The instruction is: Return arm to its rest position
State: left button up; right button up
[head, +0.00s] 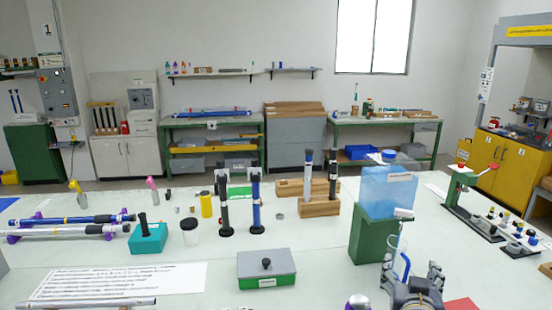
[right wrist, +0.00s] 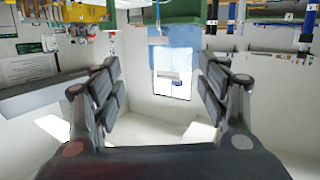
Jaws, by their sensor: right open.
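My right gripper (head: 412,270) is at the bottom right of the head view, in front of the green stand (head: 372,236). Its fingers are spread. In the right wrist view the same gripper (right wrist: 160,85) is open, with nothing between its fingers. Blue and grey rods (head: 78,219) lie on purple holders at the left of the white table. A blue rod (head: 256,203) and a black and grey rod (head: 223,200) stand upright in black bases. More rods stand in a wooden block (head: 318,208). My left gripper does not show.
A blue water container (head: 388,190) sits on the green stand close behind my right gripper. A grey and green box (head: 267,270) stands to its left. A lever press (head: 462,190) and a rack of small parts (head: 505,232) are at the right. Bare table lies between box and stand.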

jog(key=s+a+f+n+g+y, duration=0.1)
jog(key=s+a+f+g+y, duration=0.15)
jog(key=s+f, duration=0.45)
jog(key=s+a+f+n+g+y, duration=0.1)
jog(key=s+f+n+g, duration=0.15)
jog(key=s+f, duration=0.5)
jog(key=s+a+f+n+g+y, duration=0.1)
jog(key=s+a+f+g, duration=0.2)
jog(key=s+f, duration=0.35)
jog(key=s+a+f+n+g+y, duration=0.1)
jog(key=s+a+f+g, duration=0.15)
jog(key=s, duration=0.75)
notch_tip(320, 180, down, 33)
jog(key=s+g+b, duration=0.2)
jog(key=s+b, duration=0.1)
jog(key=b, duration=0.3)
pick_arm(q)
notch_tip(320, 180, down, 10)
jog(key=b, duration=0.4)
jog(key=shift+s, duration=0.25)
pick_arm(e)
jog(key=s+d+f+g, duration=0.1)
jog(key=s+d+f, duration=0.2)
jog(key=s+f, duration=1.3)
notch_tip(320, 180, down, 4)
jog(key=shift+s+f, duration=0.15)
